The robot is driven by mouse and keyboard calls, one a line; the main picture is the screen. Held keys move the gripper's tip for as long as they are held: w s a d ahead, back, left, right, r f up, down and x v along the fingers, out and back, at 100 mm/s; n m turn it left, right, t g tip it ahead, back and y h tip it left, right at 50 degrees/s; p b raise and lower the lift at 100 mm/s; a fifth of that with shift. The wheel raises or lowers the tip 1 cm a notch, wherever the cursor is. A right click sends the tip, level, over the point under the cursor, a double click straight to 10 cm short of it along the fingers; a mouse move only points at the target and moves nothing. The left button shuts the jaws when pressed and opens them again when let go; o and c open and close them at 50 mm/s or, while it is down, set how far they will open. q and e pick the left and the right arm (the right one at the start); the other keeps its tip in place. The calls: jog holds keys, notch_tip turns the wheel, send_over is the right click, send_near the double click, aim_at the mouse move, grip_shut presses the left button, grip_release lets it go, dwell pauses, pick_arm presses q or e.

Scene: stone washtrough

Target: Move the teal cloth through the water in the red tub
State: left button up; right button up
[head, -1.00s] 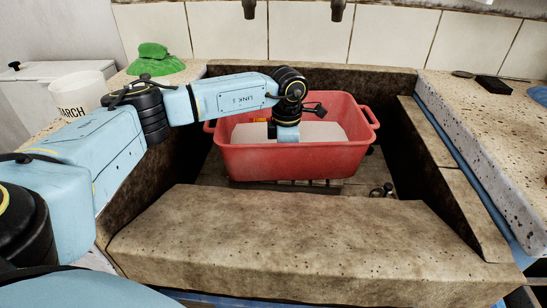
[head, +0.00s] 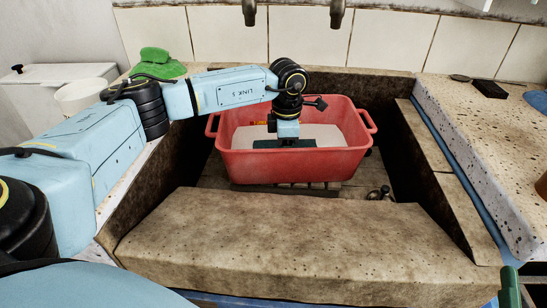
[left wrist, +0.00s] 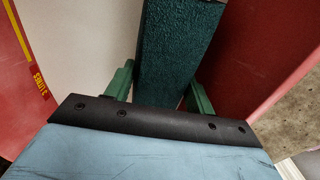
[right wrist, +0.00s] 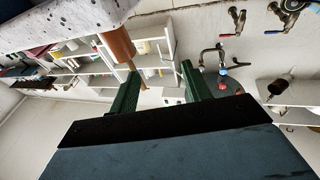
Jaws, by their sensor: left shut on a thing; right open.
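The red tub (head: 300,165) stands in the stone trough and holds pale, whitish water (head: 340,133). My left gripper (left wrist: 160,88) reaches down into the tub from above, shut on the teal cloth (left wrist: 178,45). In the head view a dark strip of the cloth (head: 311,142) shows beside the gripper near the tub's front wall; its lower part is hidden there. In the left wrist view the cloth stretches away between the green fingers. My right gripper (right wrist: 160,85) is open and empty, away from the tub; a green finger of it shows at the head view's lower right.
The stone trough's front ledge (head: 290,240) lies before the tub. A dark block (head: 490,89) lies on the right slab. Two taps hang above the tub.

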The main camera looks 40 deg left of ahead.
pick_arm(q)
jog(key=shift+r+p, duration=0.4)
jog(key=shift+r, duration=0.2)
jog(key=shift+r+p, duration=0.65)
jog(key=shift+r, duration=0.3)
notch_tip(320, 180, up, 3)
jog(key=shift+f+p, duration=0.2)
jog(key=shift+p, duration=1.05)
notch_tip(320, 180, up, 2)
jog(key=shift+r+p, duration=0.25)
jog(key=shift+p, duration=0.85)
jog(key=shift+r+p, duration=0.65)
jog(key=shift+r, duration=0.2)
jog(key=shift+r+p, duration=0.4)
jog(key=shift+r, duration=0.1)
pick_arm(e)
jog(key=s+d+f+g+h, duration=0.2)
jog(key=s+d+f+g, duration=0.1)
jog(key=f, duration=0.5)
jog(key=s+d+f+g+h, duration=0.2)
jog(key=s+f+g, duration=0.3)
jog(key=f+g, duration=0.3)
jog(key=s+d+f+m+g+h, duration=0.1)
jog(key=s+d+f+g, duration=0.3)
jog(key=f, duration=0.6)
jog(key=shift+d+g+h, duration=0.4)
jog(key=shift+g+h, duration=0.1)
jog(key=shift+g, duration=0.4)
